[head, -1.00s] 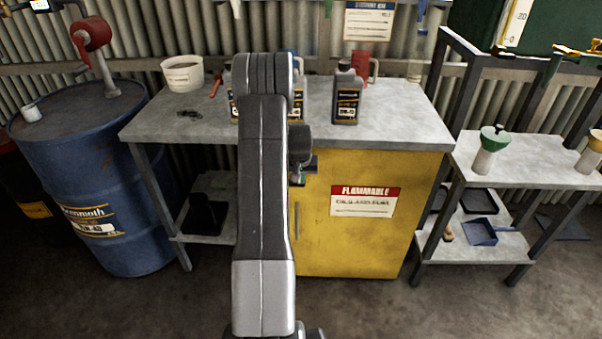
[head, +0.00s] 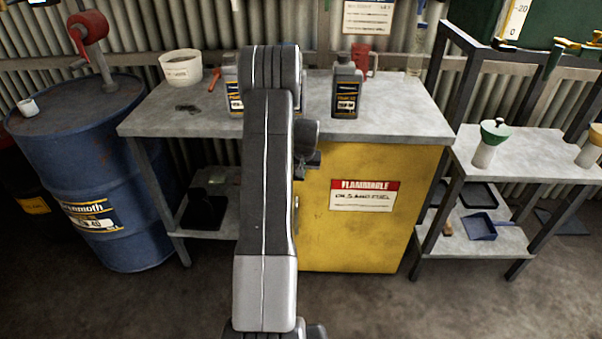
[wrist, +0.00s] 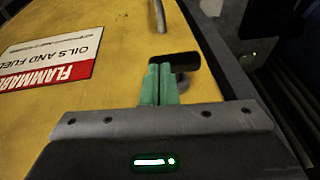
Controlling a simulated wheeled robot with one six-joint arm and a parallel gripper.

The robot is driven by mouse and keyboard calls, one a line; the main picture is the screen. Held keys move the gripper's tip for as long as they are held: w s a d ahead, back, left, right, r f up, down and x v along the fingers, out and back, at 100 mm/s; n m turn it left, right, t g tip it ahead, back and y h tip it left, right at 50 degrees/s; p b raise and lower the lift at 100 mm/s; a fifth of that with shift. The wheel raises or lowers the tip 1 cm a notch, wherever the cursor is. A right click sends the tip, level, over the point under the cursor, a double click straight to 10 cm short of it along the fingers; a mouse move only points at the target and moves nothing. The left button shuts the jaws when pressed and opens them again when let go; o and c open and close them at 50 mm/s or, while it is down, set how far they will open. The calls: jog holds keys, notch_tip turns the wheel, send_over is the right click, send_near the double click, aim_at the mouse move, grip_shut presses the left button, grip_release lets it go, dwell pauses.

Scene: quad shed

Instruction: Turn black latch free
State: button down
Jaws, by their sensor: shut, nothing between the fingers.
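The black latch (wrist: 182,60) shows in the wrist view as a short dark bar on the yellow cabinet door (wrist: 110,25), near the door's edge. A grey round piece (wrist: 183,84) sits just below the bar. My gripper (wrist: 160,70) has its two green fingers pressed together, with nothing between them. The fingertips are at the left end of the bar and overlap it in the picture; I cannot tell whether they touch it. In the head view my arm hides the latch and the left part of the yellow cabinet (head: 340,240).
A metal handle (wrist: 160,15) stands out above the latch in the wrist view. The cabinet is under a grey workbench (head: 400,115) carrying oil bottles (head: 346,90) and a white bucket (head: 181,67). A blue drum (head: 95,180) stands left, a low shelf table (head: 535,150) right.

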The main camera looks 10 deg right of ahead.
jog(key=shift+d+f+y+b, duration=0.2)
jog(key=shift+y+b, duration=0.3)
jog(key=shift+y, duration=0.1)
jog(key=f+t+y+b, duration=0.1)
jog(key=y+b, duration=0.3)
jog(key=b, duration=0.2)
jog(key=d+f+m+t+y+b, duration=0.1)
jog(key=f+t+y+b, duration=0.1)
jog(key=y+b, duration=0.2)
jog(key=d+f+m+t+y+b, duration=0.1)
jog(key=f+t+y+b, duration=0.1)
jog(key=b, duration=0.5)
jog(key=shift+s+f+y+b, duration=0.15)
jog(key=shift+s+y+b, duration=0.2)
jog(key=shift+y, duration=0.55)
jog(key=shift+a+f+b, duration=0.2)
jog(key=shift+f+b, duration=0.05)
jog(key=shift+b, duration=0.25)
jog(key=shift+d, duration=0.1)
